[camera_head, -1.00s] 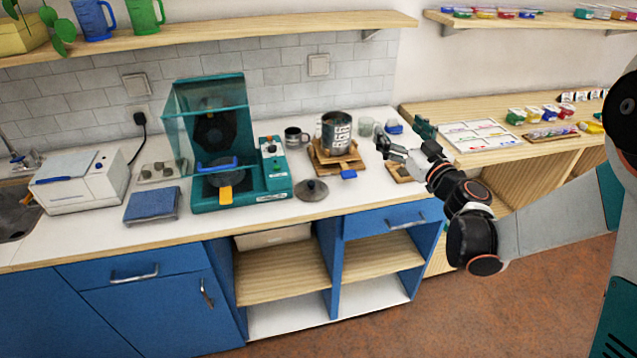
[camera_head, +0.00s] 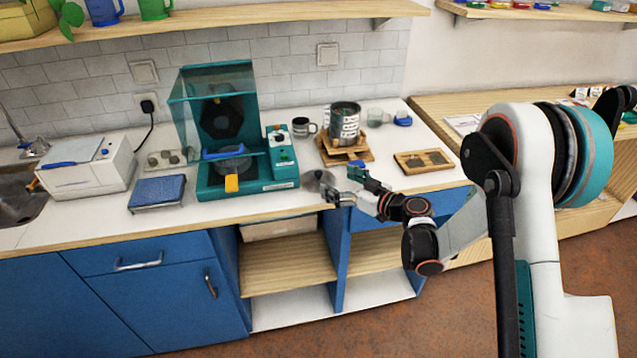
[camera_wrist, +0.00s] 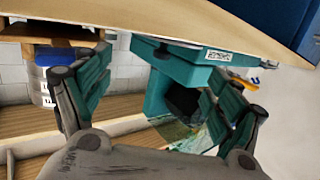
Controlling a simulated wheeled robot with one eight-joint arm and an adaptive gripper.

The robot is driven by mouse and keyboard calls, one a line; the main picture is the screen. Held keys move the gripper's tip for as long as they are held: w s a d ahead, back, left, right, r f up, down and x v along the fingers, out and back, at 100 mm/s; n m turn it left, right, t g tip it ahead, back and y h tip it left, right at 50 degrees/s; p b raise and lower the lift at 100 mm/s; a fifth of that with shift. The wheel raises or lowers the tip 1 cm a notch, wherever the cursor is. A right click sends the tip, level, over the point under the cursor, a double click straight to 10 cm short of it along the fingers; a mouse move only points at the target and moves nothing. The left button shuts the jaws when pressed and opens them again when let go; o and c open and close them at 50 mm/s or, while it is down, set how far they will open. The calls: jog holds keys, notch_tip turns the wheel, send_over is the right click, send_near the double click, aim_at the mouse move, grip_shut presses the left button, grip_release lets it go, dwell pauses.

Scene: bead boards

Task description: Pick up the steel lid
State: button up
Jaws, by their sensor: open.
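The steel lid (camera_head: 316,179) is a dark grey disc on the white counter, between the teal hotplate unit and the wooden stand under the pot. My gripper (camera_head: 338,184) is at the counter's front edge, just right of the lid, and covers part of it in the head view. I cannot tell whether they touch. The gripper is open with nothing between its teal-padded fingers; it also shows in the wrist view (camera_wrist: 160,66), where I cannot make out the lid.
The teal unit (camera_head: 245,186) with its raised clear cover stands left of the lid. A steel pot (camera_head: 343,122) on wooden boards stands behind my gripper. A wooden tray (camera_head: 424,160) lies to the right. Blue cabinets (camera_head: 145,290) and open shelves are below the counter.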

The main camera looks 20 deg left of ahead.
aim_at(321, 175)
jog(key=b+x, duration=0.2)
jog(key=x, duration=0.4)
jog(key=shift+s, duration=0.2)
jog(key=shift+w+a, duration=0.2)
jog(key=shift+a, duration=0.15)
jog(key=shift+s+d, duration=0.1)
grip_shut()
